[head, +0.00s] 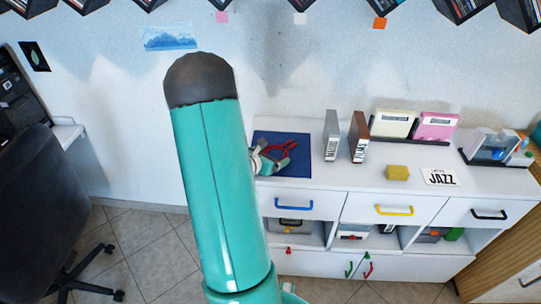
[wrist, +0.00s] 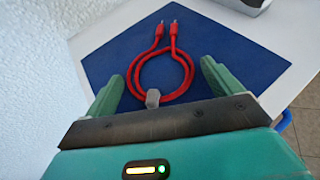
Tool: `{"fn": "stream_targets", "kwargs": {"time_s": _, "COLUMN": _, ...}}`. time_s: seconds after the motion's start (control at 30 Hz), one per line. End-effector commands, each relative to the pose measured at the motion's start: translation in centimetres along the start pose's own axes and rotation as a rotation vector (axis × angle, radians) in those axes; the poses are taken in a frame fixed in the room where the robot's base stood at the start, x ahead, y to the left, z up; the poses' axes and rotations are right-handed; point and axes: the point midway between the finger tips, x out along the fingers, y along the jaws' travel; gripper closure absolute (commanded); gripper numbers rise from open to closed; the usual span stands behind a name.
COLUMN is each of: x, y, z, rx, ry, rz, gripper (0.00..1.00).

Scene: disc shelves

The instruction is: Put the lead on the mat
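The lead is a red cable bent into a loop (wrist: 133,70), with two plug ends pointing away and a grey tie at its near side. It lies over the dark blue mat (wrist: 235,50) in the wrist view. In the head view the red lead (head: 287,146) also shows against the blue mat (head: 302,167), which is partly hidden by my arm. My gripper (wrist: 162,76) is open, its two green fingers apart on either side of the loop's near part. The fingers are clear of the cable. My gripper is also at the mat in the head view (head: 268,158).
The mat lies at the left end of a white cabinet top (head: 315,190). Grey (head: 332,135) and brown (head: 358,137) upright cases stand to its right. Beyond are a yellow block (head: 397,172) and a JAZZ card (head: 441,177). The wall is close behind.

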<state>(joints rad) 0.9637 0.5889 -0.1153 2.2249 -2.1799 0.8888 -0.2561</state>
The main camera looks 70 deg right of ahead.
Motion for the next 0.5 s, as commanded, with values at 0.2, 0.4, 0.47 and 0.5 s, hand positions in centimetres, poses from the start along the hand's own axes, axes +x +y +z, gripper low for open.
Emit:
{"fn": "stream_targets", "kwargs": {"time_s": 0.2, "x": 0.0, "y": 0.3, "z": -0.4, "rx": -0.007, "ry": 0.01, "rz": 0.008, "gripper": 0.0}}
{"fn": "stream_targets", "kwargs": {"time_s": 0.4, "x": -0.7, "y": 0.5, "z": 0.1, "rx": -0.007, "ry": 0.011, "rz": 0.012, "gripper": 0.0}}
{"fn": "stream_targets", "kwargs": {"time_s": 0.47, "x": -1.7, "y": 0.5, "z": 0.1, "rx": -0.007, "ry": 0.009, "rz": 0.012, "gripper": 0.0}}
{"fn": "stream_targets", "kwargs": {"time_s": 0.5, "x": -2.4, "y": 0.5, "z": 0.2, "rx": -0.006, "ry": 0.008, "rz": 0.012, "gripper": 0.0}}
